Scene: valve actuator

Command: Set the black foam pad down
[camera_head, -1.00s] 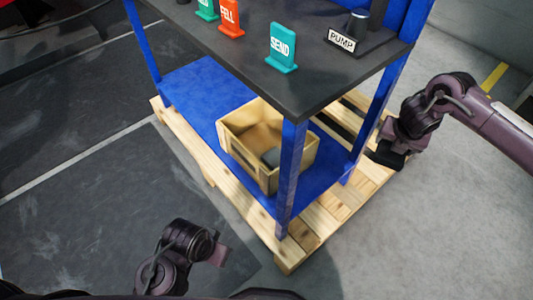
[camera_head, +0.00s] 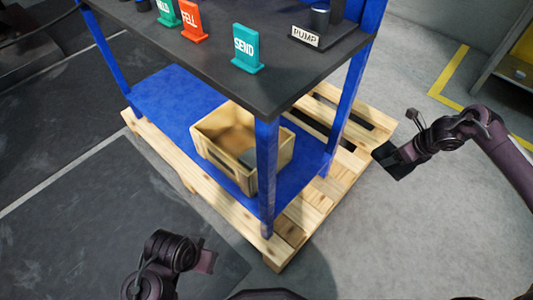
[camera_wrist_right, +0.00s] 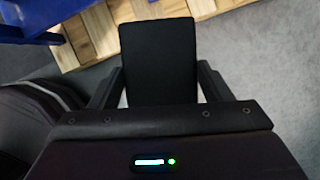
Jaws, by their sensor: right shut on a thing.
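The black foam pad (camera_wrist_right: 158,62) is a flat dark rectangle held between the two fingers of my right gripper (camera_wrist_right: 158,85) in the right wrist view. Its far end sticks out past the fingers. In the head view my right gripper (camera_head: 390,152) is at the right, with the dark pad (camera_head: 399,166) at its tip, beside the pallet's right edge and apart from the bench. My left gripper (camera_head: 207,261) is low in the head view, in front of the bench; its fingers are not clear.
A blue-legged bench with a dark top (camera_head: 270,75) stands on a wooden pallet (camera_head: 300,225). Teal and red signs stand on top.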

